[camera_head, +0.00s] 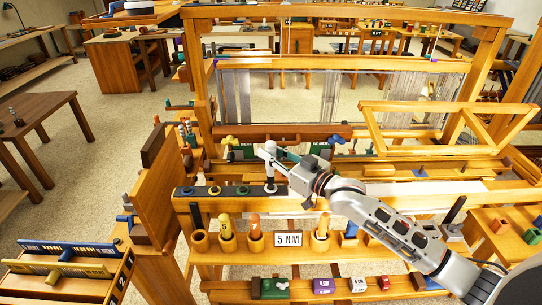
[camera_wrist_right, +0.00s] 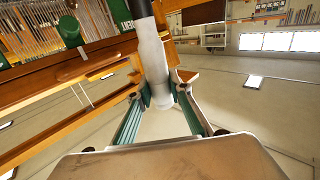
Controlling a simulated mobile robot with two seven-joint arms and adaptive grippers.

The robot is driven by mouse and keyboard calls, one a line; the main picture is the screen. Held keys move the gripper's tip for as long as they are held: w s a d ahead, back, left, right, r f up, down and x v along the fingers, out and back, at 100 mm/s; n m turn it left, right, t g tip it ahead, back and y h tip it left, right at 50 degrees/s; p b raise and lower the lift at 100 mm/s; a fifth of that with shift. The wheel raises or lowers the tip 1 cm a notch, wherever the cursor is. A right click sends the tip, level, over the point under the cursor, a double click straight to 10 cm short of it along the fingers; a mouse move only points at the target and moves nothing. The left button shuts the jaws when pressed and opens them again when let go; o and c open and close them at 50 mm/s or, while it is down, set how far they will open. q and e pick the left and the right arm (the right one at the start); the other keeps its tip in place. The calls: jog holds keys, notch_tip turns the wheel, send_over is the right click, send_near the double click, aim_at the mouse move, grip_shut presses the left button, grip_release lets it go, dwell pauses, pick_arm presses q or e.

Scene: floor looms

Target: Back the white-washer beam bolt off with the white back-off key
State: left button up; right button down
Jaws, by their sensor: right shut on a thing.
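The white key (camera_head: 270,152) stands about upright over the right end of the dark bolt strip (camera_head: 229,191) on the loom's front beam. My right gripper (camera_head: 284,157) comes in from the right and is shut on the key's upper part. In the right wrist view the pale shaft of the key (camera_wrist_right: 153,60) runs between the green-lined fingers (camera_wrist_right: 160,103). The bolt and washer under the key are hidden by its lower end; I cannot tell whether the key is seated. Other bolts with coloured washers show further left on the strip. My left gripper is out of view.
Below the beam, a shelf holds a yellow key (camera_head: 226,226), an orange key (camera_head: 254,226) and another cup (camera_head: 320,240) beside a "5 NM" sign (camera_head: 288,239). An upright wooden panel (camera_head: 160,185) stands to the left. A tilted wooden frame (camera_head: 440,108) lies behind my right arm.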

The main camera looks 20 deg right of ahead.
aim_at(274, 146)
jog(key=shift+r, duration=1.55)
